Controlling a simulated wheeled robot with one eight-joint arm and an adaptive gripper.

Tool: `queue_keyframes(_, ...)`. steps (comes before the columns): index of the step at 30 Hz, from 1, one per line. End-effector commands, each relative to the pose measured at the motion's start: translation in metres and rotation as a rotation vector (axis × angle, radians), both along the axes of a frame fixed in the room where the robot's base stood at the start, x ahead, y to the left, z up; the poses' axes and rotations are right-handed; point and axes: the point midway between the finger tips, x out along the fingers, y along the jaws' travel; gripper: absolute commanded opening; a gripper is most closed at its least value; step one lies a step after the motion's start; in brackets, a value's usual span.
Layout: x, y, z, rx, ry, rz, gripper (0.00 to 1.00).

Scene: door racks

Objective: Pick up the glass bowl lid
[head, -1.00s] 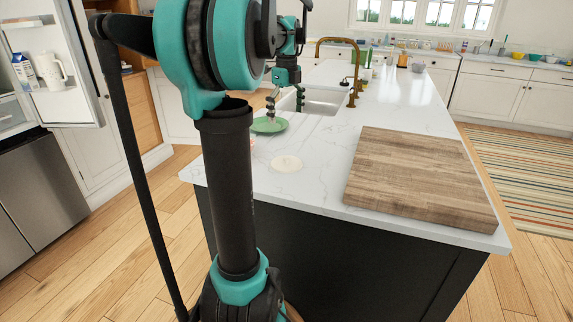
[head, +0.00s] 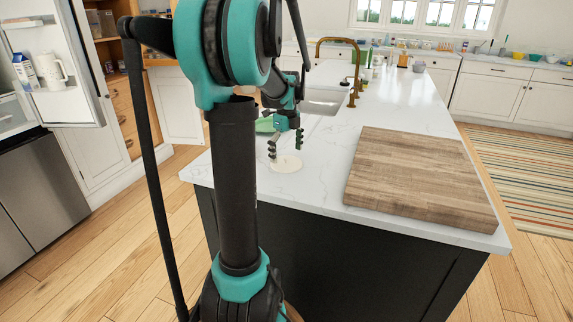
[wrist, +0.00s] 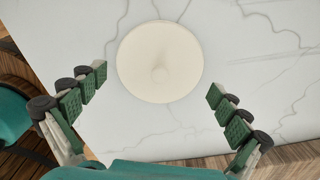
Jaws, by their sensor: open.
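A round, flat, cream-coloured disc with a small raised knob, which looks like the bowl lid (head: 287,164), lies on the white marble counter near its front left part. In the wrist view the lid (wrist: 160,62) lies flat, just beyond and between my fingertips. My gripper (head: 286,145) is open and empty above the lid; in the wrist view its green-padded fingers (wrist: 159,84) are spread wide on both sides. No contact with the lid shows.
A thick wooden board (head: 420,178) lies on the marble counter (head: 318,186) to the right. A sink (head: 322,102) with a brass faucet (head: 352,70) is farther back. Counter between lid and board is clear.

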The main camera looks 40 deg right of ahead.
Motion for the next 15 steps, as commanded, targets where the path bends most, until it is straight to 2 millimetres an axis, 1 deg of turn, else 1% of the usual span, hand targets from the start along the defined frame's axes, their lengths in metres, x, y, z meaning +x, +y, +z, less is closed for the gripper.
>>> queue_keyframes(1, 0.0003, -0.0004, -0.0056, 0.000, 0.000, 0.000, 1.00)
queue_keyframes(4, 0.0001, 0.0000, -0.0118, 0.000, 0.000, 0.000, 1.00)
queue_keyframes(11, 0.0000, 0.0000, -0.0129, 0.000, 0.000, 0.000, 1.00)
queue_keyframes(15, 0.0001, 0.0001, -0.0128, 0.000, 0.000, 0.000, 0.84)
